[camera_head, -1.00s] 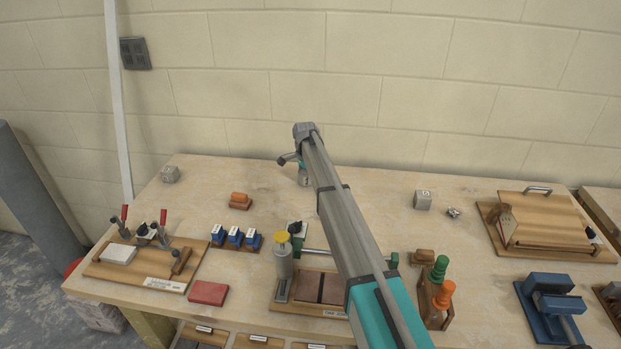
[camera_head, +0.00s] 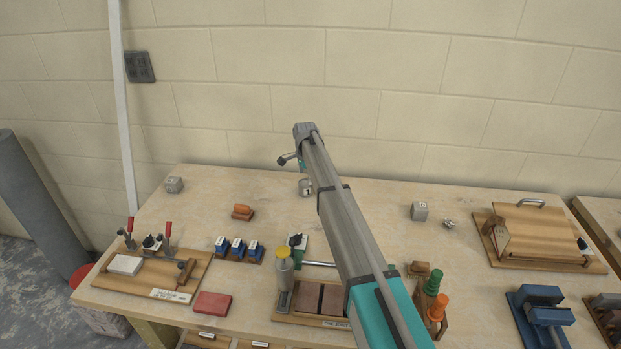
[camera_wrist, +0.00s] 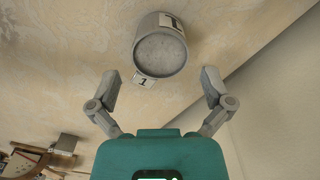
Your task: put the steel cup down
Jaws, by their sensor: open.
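The steel cup (camera_head: 305,187) is a small grey cylinder with number 1 tags. It stands on the bench (camera_head: 350,205) toward the back, partly hidden by my arm in the head view. In the wrist view the cup (camera_wrist: 160,53) shows its round grey end, beyond my fingertips. My gripper (camera_wrist: 160,88) is open and empty, its two fingers spread wide and apart from the cup. In the head view my gripper (camera_head: 292,160) is partly hidden behind my wrist and appears above the cup.
An orange-topped block (camera_head: 242,212), several blue blocks (camera_head: 237,247) and a yellow-capped cylinder (camera_head: 284,270) stand left and in front. A grey cube (camera_head: 419,211) and a small metal piece (camera_head: 449,223) lie right. The bench around the cup is clear; a block wall (camera_head: 400,90) stands behind.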

